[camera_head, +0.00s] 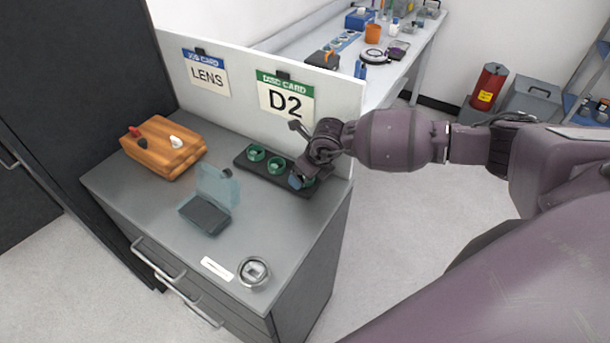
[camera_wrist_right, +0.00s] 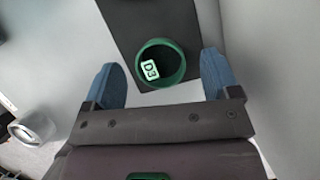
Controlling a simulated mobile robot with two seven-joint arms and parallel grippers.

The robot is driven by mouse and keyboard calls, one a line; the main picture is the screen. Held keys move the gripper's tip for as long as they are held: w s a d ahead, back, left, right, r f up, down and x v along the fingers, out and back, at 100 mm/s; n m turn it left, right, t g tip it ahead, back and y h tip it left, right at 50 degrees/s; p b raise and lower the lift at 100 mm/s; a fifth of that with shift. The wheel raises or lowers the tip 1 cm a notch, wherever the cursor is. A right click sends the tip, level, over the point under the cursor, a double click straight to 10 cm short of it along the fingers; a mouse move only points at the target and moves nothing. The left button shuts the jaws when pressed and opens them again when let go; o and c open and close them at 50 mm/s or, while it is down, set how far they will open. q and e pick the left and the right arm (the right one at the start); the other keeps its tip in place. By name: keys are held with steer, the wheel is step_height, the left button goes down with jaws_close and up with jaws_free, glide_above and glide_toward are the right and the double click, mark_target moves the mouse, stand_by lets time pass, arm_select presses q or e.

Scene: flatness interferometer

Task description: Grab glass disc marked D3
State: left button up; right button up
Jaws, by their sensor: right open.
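The disc marked D3 (camera_wrist_right: 161,62) shows in the right wrist view as a dark round piece with a green rim and a pale "D3" label. It sits at the end of a black tray (camera_wrist_right: 130,22). My right gripper (camera_wrist_right: 162,72) is open, with one blue fingertip on each side of the disc and nothing gripped. In the head view my right gripper (camera_head: 303,179) is over the right end of the black tray (camera_head: 240,160) and largely hides the disc there. Two other green-rimmed discs, one left (camera_head: 256,152) and one middle (camera_head: 276,165), sit in the tray. My left gripper is not in view.
A white panel behind the tray carries a LENS card (camera_head: 206,75) and a green-topped D2 card (camera_head: 286,101). On the grey cabinet top are a wooden block (camera_head: 165,150), an open clear-lidded case (camera_head: 205,215) and a round metal piece (camera_head: 254,272).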

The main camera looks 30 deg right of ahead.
steer(key=shift+w+f, duration=0.1)
steer(key=shift+f, duration=0.35)
steer(key=c, duration=1)
steer(key=shift+r, duration=0.15)
